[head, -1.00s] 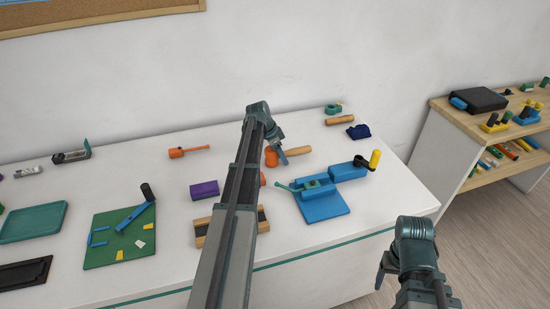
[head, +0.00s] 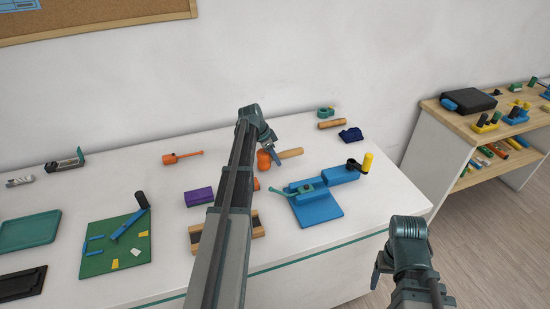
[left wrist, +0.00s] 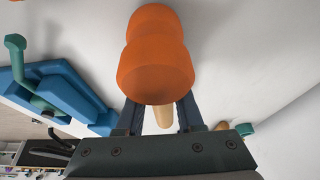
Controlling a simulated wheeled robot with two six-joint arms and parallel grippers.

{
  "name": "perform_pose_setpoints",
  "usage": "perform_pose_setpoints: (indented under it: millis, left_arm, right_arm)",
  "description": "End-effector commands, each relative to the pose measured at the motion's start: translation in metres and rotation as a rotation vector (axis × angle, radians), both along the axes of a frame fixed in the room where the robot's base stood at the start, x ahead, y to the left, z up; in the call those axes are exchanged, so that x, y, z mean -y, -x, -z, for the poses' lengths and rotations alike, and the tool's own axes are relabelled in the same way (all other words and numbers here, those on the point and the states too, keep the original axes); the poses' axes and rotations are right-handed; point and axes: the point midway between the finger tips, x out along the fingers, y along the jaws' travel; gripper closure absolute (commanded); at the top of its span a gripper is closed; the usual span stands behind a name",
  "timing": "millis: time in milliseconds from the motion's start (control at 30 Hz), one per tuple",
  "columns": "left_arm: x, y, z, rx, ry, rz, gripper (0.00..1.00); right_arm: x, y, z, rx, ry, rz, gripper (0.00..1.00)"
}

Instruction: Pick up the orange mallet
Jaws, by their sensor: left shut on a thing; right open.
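The orange mallet has an orange head (head: 264,160) and a pale wooden handle (head: 291,153), near the back middle of the white table. My left gripper (head: 272,147) is at the mallet, beside its head. In the left wrist view the mallet's head (left wrist: 155,55) is large and close, and the handle runs between the two fingers (left wrist: 161,117), which are shut on it. The head hides part of the handle there. I cannot tell whether the mallet is clear of the table. My right gripper (head: 378,274) is open and empty, off the table's right front.
A blue block device with a yellow-knobbed crank (head: 322,200) stands right of the mallet. A purple block (head: 198,196) and an orange tool (head: 182,157) lie left. A wooden cylinder (head: 331,124) lies behind. My left arm hides part of the table.

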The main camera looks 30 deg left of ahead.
Motion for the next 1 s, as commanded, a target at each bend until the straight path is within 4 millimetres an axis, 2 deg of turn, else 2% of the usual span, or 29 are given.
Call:
perform_pose_setpoints:
  millis: [33, 500, 667, 933, 967, 1000]
  left_arm:
    - [0.000, 0.000, -0.011, 0.001, 0.001, 0.000, 1.00]
    - [0.000, 0.000, -0.080, 0.001, 0.000, 0.001, 1.00]
    - [0.000, -0.001, -0.089, 0.001, 0.000, 0.001, 1.00]
    - [0.000, 0.000, -0.087, 0.001, 0.000, 0.001, 1.00]
    - [0.000, 0.000, -0.087, 0.001, 0.000, 0.001, 0.68]
    - [0.000, 0.000, -0.087, 0.001, 0.000, 0.001, 0.75]
  right_arm:
    - [0.000, 0.000, -0.011, 0.000, 0.000, 0.000, 0.30]
    - [0.000, 0.000, -0.080, 0.000, 0.000, -0.002, 0.30]
    - [0.000, 0.000, -0.089, 0.000, 0.000, -0.003, 0.30]
    - [0.000, 0.000, -0.087, 0.000, 0.000, -0.003, 0.30]
    - [0.000, 0.000, -0.087, 0.000, 0.000, -0.003, 0.30]
    - [0.000, 0.000, -0.087, 0.000, 0.000, -0.003, 0.30]
